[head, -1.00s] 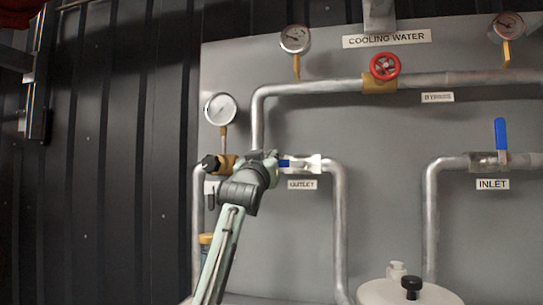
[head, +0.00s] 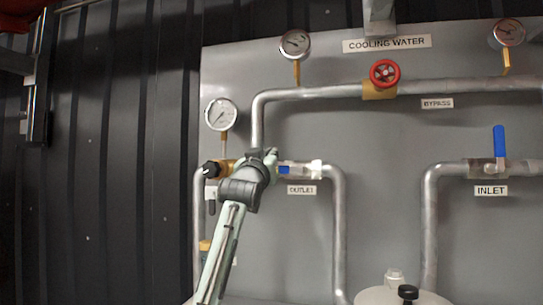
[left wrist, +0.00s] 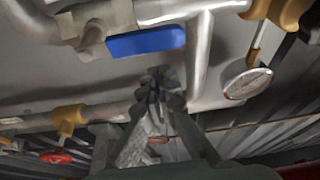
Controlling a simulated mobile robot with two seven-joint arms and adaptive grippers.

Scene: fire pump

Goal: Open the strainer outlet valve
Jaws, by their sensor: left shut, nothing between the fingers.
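The outlet valve (head: 304,169) sits on the pipe above the OUTLET label (head: 301,190). Its blue lever (head: 284,170) points left from the valve body, roughly along the pipe, partly hidden by my left gripper in the head view. In the left wrist view the blue lever (left wrist: 145,42) shows in full, lying roughly along its pipe. My left gripper (head: 271,155) is in front of the pipe at the lever's left end. In the wrist view its fingertips (left wrist: 160,82) are shut and empty, beside the lever with a visible gap in the picture. My right gripper is not in view.
The red bypass wheel (head: 385,73) is above. The inlet valve's blue lever (head: 499,141) stands upright at right. The panel between is clear.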

